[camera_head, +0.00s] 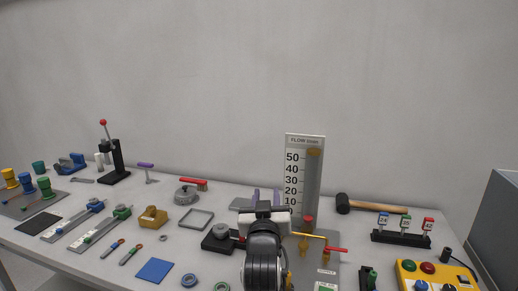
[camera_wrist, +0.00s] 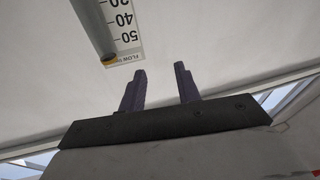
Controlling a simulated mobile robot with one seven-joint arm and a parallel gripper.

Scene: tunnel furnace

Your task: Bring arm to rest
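My gripper (camera_head: 267,196) is raised above the middle of the table in the head view, in front of the flow gauge panel (camera_head: 304,150). In the wrist view my gripper (camera_wrist: 160,72) shows two dark purple fingers standing apart with nothing between them. Behind them is bare pale wall, and the gauge panel (camera_wrist: 124,30) shows upside down at the top. My arm hides part of the table below and in front of the gripper.
The table holds many items. A black-headed mallet (camera_head: 372,204) and tag rack (camera_head: 401,239) are right. A black lever press (camera_head: 115,160) stands far left. Air above the table is clear.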

